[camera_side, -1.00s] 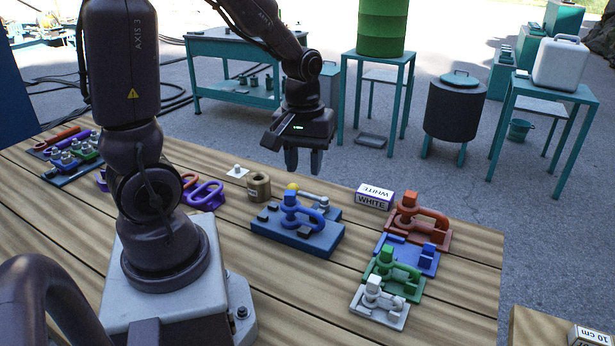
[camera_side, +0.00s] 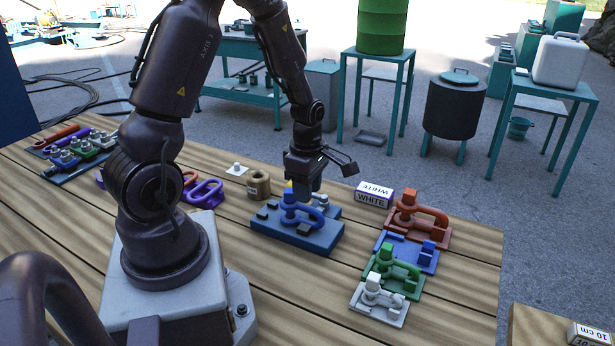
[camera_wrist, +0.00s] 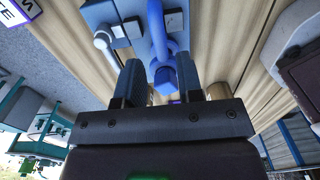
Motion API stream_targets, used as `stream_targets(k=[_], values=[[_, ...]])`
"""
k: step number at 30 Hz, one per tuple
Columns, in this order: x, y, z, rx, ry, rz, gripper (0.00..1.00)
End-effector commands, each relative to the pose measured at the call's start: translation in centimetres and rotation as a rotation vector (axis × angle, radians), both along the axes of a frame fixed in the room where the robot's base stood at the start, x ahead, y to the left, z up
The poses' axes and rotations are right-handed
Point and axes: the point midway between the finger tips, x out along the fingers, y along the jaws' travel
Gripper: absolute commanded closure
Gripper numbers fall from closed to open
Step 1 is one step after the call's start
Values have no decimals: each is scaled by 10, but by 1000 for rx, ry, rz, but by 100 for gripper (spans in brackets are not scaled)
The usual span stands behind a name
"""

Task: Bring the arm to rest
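My gripper (camera_side: 303,198) points down just above the dark blue block (camera_side: 297,236), at its back side. The block carries a blue post (camera_side: 289,205) and a blue loop (camera_side: 312,214). In the wrist view my two fingers (camera_wrist: 175,85) are apart. A blue part (camera_wrist: 164,78) shows in the gap between them, with space visible on both sides. I cannot tell how deep the fingers reach beside it. My gripper hides part of the block's back side and a small yellow part (camera_side: 288,184) there.
A box marked WHITE (camera_side: 374,195) and red (camera_side: 413,222), blue (camera_side: 406,253), green (camera_side: 392,273) and white (camera_side: 378,302) fixtures stand to the right.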

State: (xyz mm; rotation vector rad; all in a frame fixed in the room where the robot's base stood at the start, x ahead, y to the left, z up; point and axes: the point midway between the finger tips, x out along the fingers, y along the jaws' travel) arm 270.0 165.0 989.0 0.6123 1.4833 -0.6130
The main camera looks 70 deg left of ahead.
Motion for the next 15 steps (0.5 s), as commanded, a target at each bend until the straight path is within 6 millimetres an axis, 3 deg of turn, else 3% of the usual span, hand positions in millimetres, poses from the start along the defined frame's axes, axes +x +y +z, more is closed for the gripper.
stream_targets(k=[7, 15], values=[[0, 0, -29, -1, 2, -2, 66], [0, 0, -45, 0, 0, -2, 66]])
